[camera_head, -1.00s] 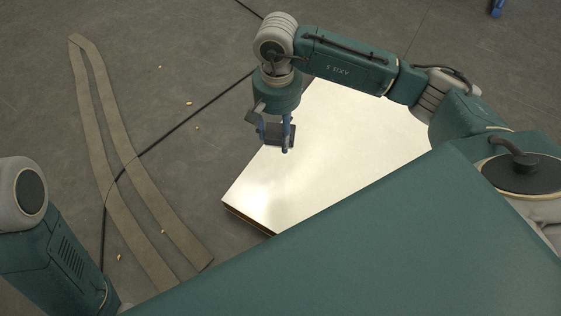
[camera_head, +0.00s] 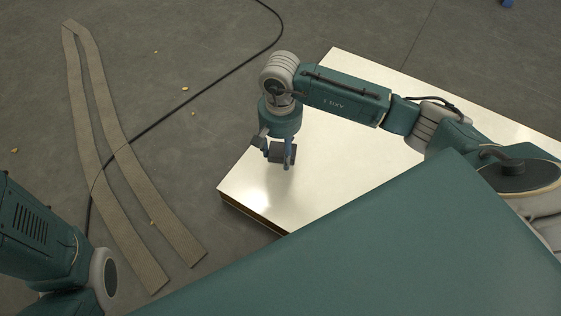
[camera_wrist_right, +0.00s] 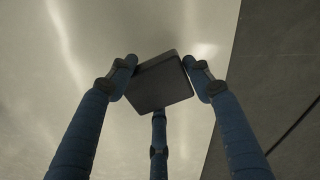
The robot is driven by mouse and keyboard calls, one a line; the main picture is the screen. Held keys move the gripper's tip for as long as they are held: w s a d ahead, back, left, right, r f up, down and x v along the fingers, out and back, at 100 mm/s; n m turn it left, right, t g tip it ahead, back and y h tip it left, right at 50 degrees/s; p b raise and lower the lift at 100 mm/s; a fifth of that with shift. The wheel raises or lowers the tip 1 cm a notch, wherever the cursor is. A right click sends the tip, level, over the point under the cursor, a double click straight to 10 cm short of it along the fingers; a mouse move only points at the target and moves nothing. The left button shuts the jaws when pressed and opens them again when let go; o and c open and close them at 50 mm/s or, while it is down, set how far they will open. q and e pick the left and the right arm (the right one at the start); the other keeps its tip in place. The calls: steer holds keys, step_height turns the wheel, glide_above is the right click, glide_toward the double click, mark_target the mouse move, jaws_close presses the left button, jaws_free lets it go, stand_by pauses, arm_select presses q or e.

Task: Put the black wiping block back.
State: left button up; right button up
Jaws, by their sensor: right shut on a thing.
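The black wiping block (camera_wrist_right: 160,85) is a dark, flat-faced block held between the fingers of my right gripper (camera_wrist_right: 160,80) in the right wrist view. In the head view, my right gripper (camera_head: 280,158) points down over the near left part of a white, glossy panel (camera_head: 340,150), shut on the block (camera_head: 277,153). The block looks a little above the panel or close to it; I cannot tell whether it touches. My left arm shows at the lower left of the head view, but its gripper is out of the frame.
The panel has a dark side edge (camera_head: 250,214) facing me at its near left. Two tan strips (camera_head: 130,175) joined at the far end lie on the grey floor at the left. A black cable (camera_head: 165,117) crosses them. Small yellowish bits (camera_head: 185,89) lie scattered about.

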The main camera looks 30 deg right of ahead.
mark_target(281, 160)
steer(key=shift+f+b, duration=1.1)
steer(key=shift+f, duration=0.9)
steer(key=shift+f, duration=0.2)
steer(key=o, duration=1.1)
steer(key=shift+r, duration=0.15)
